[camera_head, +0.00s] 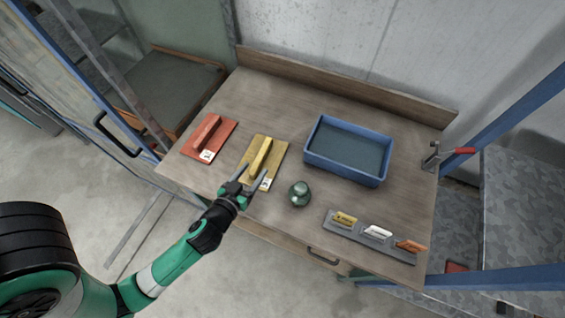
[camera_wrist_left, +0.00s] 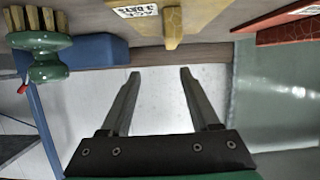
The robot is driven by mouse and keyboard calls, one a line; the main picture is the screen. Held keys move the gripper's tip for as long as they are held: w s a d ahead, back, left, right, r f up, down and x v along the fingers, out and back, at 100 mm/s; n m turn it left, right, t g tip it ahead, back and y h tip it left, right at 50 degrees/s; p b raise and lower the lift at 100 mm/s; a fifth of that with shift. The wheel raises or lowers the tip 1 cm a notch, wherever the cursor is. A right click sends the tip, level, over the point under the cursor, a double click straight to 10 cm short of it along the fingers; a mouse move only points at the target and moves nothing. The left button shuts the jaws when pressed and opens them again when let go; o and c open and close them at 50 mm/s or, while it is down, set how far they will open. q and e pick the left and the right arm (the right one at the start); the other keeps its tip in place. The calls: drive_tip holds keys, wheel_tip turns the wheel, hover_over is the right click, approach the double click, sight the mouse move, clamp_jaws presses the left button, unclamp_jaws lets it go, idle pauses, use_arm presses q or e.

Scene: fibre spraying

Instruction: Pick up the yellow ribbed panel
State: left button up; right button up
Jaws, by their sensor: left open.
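The yellow ribbed panel (camera_head: 272,152) lies flat on the wooden table, with a raised yellow handle (camera_head: 261,157) and a white label near its front end. It also shows at the top of the left wrist view, with its handle (camera_wrist_left: 173,26) and part of the label. My left gripper (camera_head: 257,178) is open at the panel's front end in the head view, its fingers by the handle's near end. In the left wrist view the open fingers (camera_wrist_left: 157,72) have nothing between them and point toward the panel. I cannot tell the exact gap. My right gripper is not in view.
A red panel (camera_head: 226,128) lies left of the yellow one. A blue tray (camera_head: 317,159), a green round-knobbed object (camera_head: 299,193) and a grey rack (camera_head: 345,229) with three labelled pieces are to the right. A red-handled clamp (camera_head: 459,151) sits at the right edge.

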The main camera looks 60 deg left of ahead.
sight(260, 157)
use_arm(q)
drive_tip(key=s, duration=0.2)
drive_tip(key=shift+s+a+f+g, duration=0.2)
drive_tip(key=shift+s+f+g, duration=0.15)
drive_tip(key=shift+s+g, duration=0.05)
drive_tip(key=shift+s+a+p, duration=0.2)
drive_tip(key=shift+a+p, duration=0.05)
drive_tip(key=shift+p, duration=0.05)
drive_tip(key=x, duration=0.6)
drive_tip(key=shift+w+a+f, duration=0.1)
drive_tip(key=shift+w, duration=0.2)
drive_tip(key=shift+w+d+x, duration=0.1)
drive_tip(key=shift+d+x, duration=0.1)
drive_tip(key=shift+x, duration=1.15)
drive_tip(key=shift+w+d+x, duration=0.15)
drive_tip(key=shift+x, duration=1.15)
drive_tip(key=shift+f, duration=0.1)
clamp_jaws()
